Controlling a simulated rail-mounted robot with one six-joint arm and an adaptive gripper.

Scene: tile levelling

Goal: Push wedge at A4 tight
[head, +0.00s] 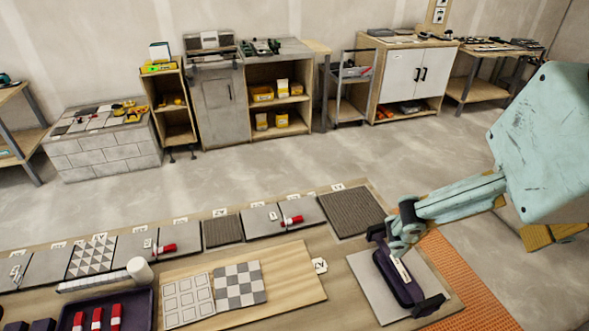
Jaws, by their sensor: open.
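A row of tiles runs along the far side of the workbench, with small white labels too small to read, so I cannot tell which spot is A4. One red wedge (292,221) sits at a joint between two grey tiles right of centre. Another red wedge (165,249) lies farther left along the row. My gripper (396,248) is at the right, open, just above a dark purple tool (398,280) with black ends that rests on a large grey tile (365,272). Whether the fingers touch the tool cannot be told. The gripper is well right of both wedges.
A dark tray (147,318) with several red-and-white wedges is at the front left. A white cylinder (140,270) stands near it. A wooden board (290,280) bears a checkered tile (240,285) and a squared tile (187,300). An orange mat (455,265) lies at right.

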